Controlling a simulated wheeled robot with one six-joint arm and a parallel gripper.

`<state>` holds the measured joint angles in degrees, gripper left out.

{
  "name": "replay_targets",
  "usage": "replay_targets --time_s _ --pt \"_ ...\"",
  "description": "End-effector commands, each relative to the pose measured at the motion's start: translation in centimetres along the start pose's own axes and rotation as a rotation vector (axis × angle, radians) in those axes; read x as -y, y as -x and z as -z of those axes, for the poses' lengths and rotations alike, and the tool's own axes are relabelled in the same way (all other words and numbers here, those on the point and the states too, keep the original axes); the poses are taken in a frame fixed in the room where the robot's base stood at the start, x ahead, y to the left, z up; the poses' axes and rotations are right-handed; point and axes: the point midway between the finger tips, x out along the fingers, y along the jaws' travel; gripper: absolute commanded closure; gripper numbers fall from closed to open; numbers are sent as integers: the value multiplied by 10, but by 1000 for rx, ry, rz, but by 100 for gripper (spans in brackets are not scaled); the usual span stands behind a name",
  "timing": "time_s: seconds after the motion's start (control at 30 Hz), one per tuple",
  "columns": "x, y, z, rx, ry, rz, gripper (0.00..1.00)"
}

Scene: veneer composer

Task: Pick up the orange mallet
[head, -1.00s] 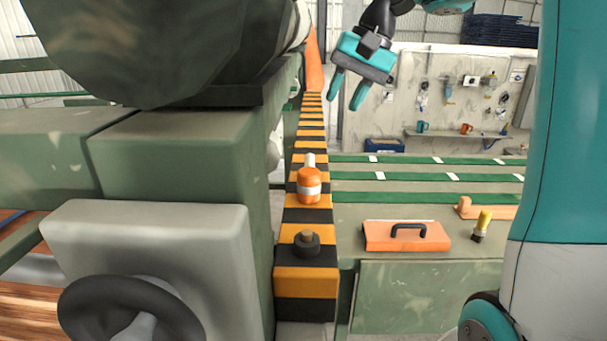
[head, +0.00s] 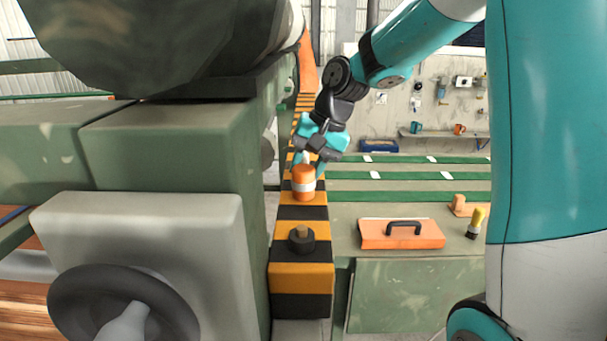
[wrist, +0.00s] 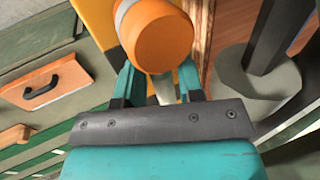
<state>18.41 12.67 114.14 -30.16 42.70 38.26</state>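The orange mallet (head: 303,184) stands on the black-and-yellow striped ledge (head: 302,242), with a pale band around its orange head and a white handle pointing up. My gripper (head: 308,165) is just above and behind it, its teal fingers on either side of the handle. In the wrist view the orange head (wrist: 160,38) is large at the top. The fingers (wrist: 158,85) show apart there, with the pale handle between them and a visible gap. The fingertips are partly hidden behind the mallet head.
A dark round knob-like piece (head: 301,238) stands nearer on the same ledge. A large green machine (head: 170,150) rises close on the left. On the green bench at right are an orange trowel-like tool with a black handle (head: 401,233) and a yellow-tipped brush (head: 475,222).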

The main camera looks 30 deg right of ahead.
Motion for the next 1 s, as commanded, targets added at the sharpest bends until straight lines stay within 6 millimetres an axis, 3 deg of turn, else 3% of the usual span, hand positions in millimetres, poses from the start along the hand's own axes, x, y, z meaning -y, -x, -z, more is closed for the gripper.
replay_targets --time_s 0.1,0.33,0.5,0.83,1.0 --pt "0 -10 0 1 0 -1 65" --pt "0 -12 0 -1 1 -1 65" --pt "0 -11 0 -1 0 -1 100" --pt "1 -9 0 -2 0 1 100" --pt "6 4 1 -5 1 2 100"
